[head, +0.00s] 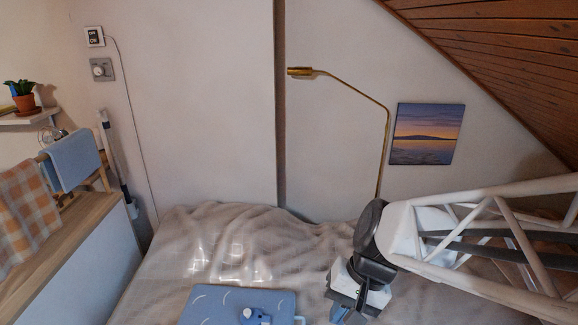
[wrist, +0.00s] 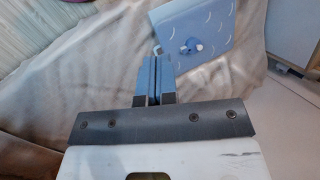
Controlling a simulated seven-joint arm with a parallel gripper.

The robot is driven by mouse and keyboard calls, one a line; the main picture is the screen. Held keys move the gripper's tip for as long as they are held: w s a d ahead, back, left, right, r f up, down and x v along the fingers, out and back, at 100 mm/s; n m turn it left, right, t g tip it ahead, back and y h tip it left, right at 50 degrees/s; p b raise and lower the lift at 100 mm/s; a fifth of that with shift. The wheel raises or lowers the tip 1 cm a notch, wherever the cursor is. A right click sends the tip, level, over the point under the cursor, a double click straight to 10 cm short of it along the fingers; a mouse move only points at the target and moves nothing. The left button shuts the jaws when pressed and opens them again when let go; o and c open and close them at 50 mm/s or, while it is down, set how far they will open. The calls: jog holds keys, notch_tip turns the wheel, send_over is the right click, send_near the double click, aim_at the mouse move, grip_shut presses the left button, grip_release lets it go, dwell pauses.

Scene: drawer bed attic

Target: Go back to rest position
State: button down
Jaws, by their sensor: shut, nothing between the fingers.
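My gripper (wrist: 153,75) is shut and empty in the wrist view, its two blue fingers pressed together. In the head view my gripper (head: 341,312) hangs over the bed at the right, its tips near the bottom edge of the picture. It is to the right of a blue board (head: 205,306) with white curved marks that lies on the bed. The board also shows beyond the fingertips in the wrist view (wrist: 215,22). A small blue and white object (head: 254,317) lies on the board; what it is I cannot tell.
The rumpled beige bed cover (head: 170,255) fills the lower middle. A wooden-topped cabinet (head: 75,225) with cloths stands at the left. A brass lamp (head: 386,135) rises behind my arm, below the sloped wooden ceiling (head: 500,50). The space above the bed's left half is clear.

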jog(key=s+d+r+n+t+h, duration=0.2)
jog(key=s+d+r+t+h, duration=0.1)
jog(key=d+r, duration=0.4)
jog(key=shift+s+d+r+t+h, duration=0.25)
jog(key=shift+d+t+h, duration=0.15)
jog(key=shift+d+h, duration=0.65)
